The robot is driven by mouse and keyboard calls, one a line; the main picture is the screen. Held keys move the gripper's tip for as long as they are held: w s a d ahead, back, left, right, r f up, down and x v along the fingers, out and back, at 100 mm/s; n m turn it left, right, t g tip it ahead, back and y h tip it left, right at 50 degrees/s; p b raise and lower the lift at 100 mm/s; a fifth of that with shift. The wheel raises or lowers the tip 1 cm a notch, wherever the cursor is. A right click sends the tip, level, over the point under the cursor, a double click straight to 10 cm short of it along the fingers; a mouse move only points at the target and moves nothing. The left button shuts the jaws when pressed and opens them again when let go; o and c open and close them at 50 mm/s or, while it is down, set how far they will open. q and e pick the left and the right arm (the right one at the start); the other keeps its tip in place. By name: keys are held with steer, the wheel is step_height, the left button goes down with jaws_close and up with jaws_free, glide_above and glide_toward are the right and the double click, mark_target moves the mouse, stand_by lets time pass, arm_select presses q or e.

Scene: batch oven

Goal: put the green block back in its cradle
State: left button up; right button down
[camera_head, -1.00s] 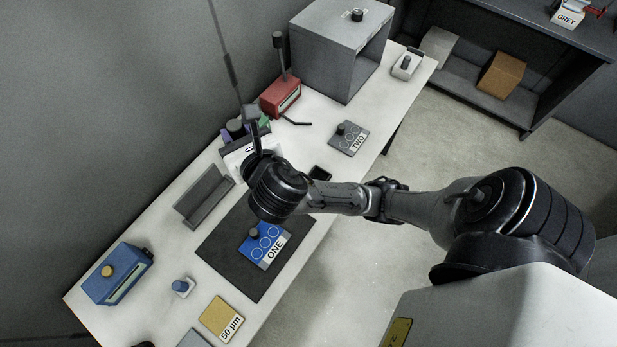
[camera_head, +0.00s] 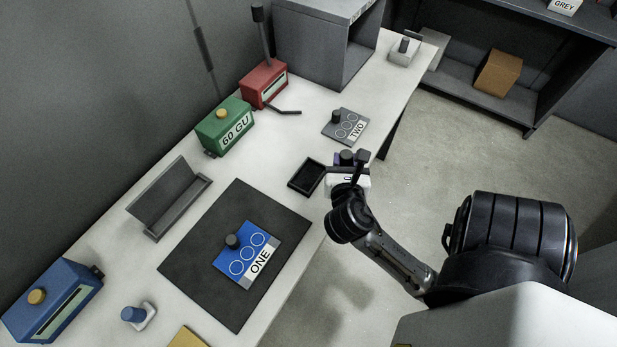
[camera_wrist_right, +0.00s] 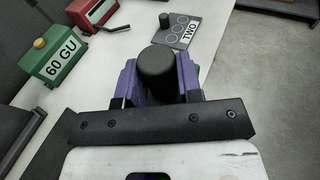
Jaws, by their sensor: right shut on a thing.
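My right gripper (camera_head: 347,160) is at the table's front edge, beside a small black open tray (camera_head: 306,177). In the right wrist view its purple fingers (camera_wrist_right: 160,78) are shut on a black round knob (camera_wrist_right: 157,72). The small black tray is empty and may be the cradle; I cannot be sure. My left gripper is not in view.
A green box marked 60 GU (camera_head: 226,127) and a red box (camera_head: 264,84) stand along the wall. A grey plate marked TWO (camera_head: 345,126) lies beyond the gripper. A blue plate marked ONE (camera_head: 246,256) lies on a dark mat (camera_head: 200,275). An angled grey holder (camera_head: 170,200) is empty.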

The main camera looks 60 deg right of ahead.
steer(key=f+b, duration=0.1)
steer(key=w+f+b, duration=0.1)
steer(key=shift+w+d+b, duration=0.2)
steer(key=shift+b, duration=0.2)
steer(key=shift+w+d+f+b, duration=0.3)
steer(key=shift+w+f+b, duration=0.35)
steer(key=shift+w+f, duration=0.9)
steer(key=shift+w+d+f+b, duration=0.35)
steer(key=shift+w+f+b, duration=0.3)
steer(key=shift+w+f, duration=0.95)
steer(key=shift+w+d+f+b, duration=0.3)
steer(key=shift+w+f+b, duration=0.35)
steer(key=shift+w+f, duration=0.9)
steer(key=shift+w+r, duration=0.15)
steer(key=shift+r, duration=0.05)
steer(key=c, duration=0.8)
jaws_free()
steer(key=shift+f, duration=0.1)
